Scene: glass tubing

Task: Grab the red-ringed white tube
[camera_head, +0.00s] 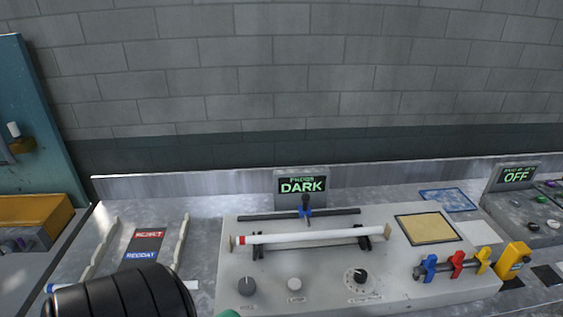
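The white tube (320,236) with a red ring at its left end lies level across two dark holders on top of the grey console (320,275). It is in the lower middle of the head view, and nothing is seen gripping it. A black ribbed part of my own arm shows at the bottom left edge. No gripper fingers can be made out in this view. A small green shape at the bottom edge is too cut off to identify.
A blue-ended white tube (54,287) at lower left is partly hidden by my arm. Behind the tube, a small display (302,186) reads DARK. Blue, red and yellow clips (456,263) sit at the console's right. A yellow pad (428,229) lies behind them.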

